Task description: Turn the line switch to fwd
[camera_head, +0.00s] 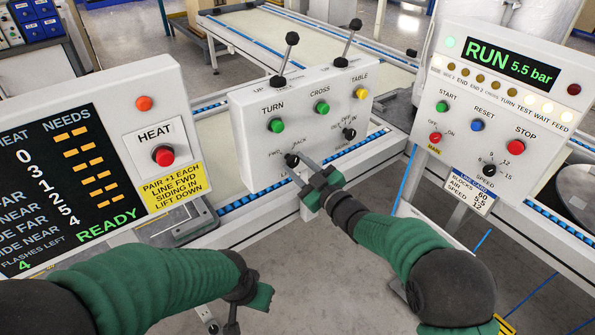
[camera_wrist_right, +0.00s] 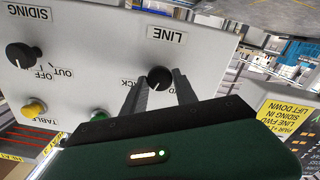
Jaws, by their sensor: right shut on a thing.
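The line switch (camera_head: 292,160) is a small black knob low on the middle white panel (camera_head: 252,150), between FWD on the left and BACK on the right. The wrist view shows it upside down as a round black knob (camera_wrist_right: 158,77) beside the LINE label. My right gripper (camera_head: 306,166) has its two grey fingers at the knob, one on each side, shut on it. The fingers and gripper body partly hide the LINE label in the head view. My left gripper (camera_head: 250,300) hangs at the lower middle, away from the panels.
The siding knob (camera_head: 349,134) sits right of the line switch, with green TURN (camera_head: 276,125) and CROSS (camera_head: 322,107) buttons and a yellow TABLE button (camera_head: 360,92) above. Two levers rise from the panel top. A HEAT panel (camera_head: 150,88) stands left, a RUN panel (camera_head: 510,130) right.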

